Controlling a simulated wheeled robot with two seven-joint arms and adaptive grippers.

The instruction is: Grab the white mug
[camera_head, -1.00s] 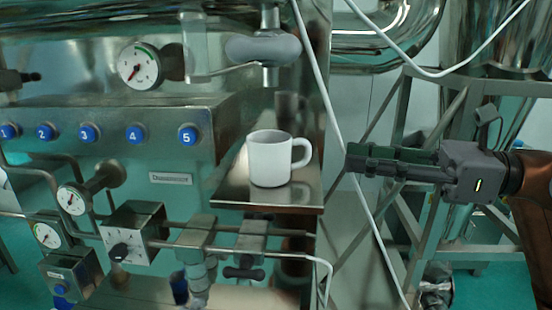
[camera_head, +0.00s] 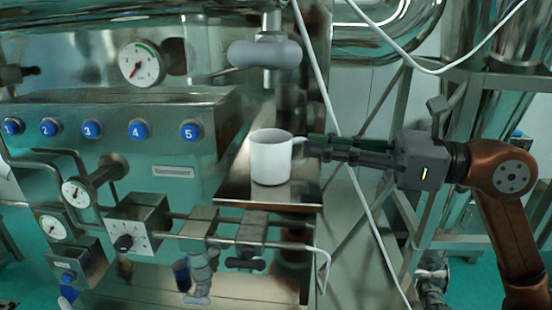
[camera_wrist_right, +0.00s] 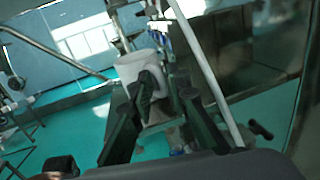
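The white mug (camera_head: 270,160) stands upright on a small metal ledge (camera_head: 240,192) of the machine, its handle side facing right. My right gripper (camera_head: 312,148) comes in level from the right, with its fingertips at the handle, partly covering it. Whether they touch it cannot be told. In the right wrist view the mug (camera_wrist_right: 138,68) shows beyond the fingertips, partly hidden by the left finger. The two fingers of the right gripper (camera_wrist_right: 168,90) are spread apart, with nothing clearly held between them. My left gripper is not in view.
A thin white hose (camera_head: 332,110) runs down just right of the ledge, close to my right gripper. Left of the mug is the machine's panel with blue buttons (camera_head: 140,129) and a gauge (camera_head: 142,64). A grey rounded fitting (camera_head: 265,53) hangs above the mug.

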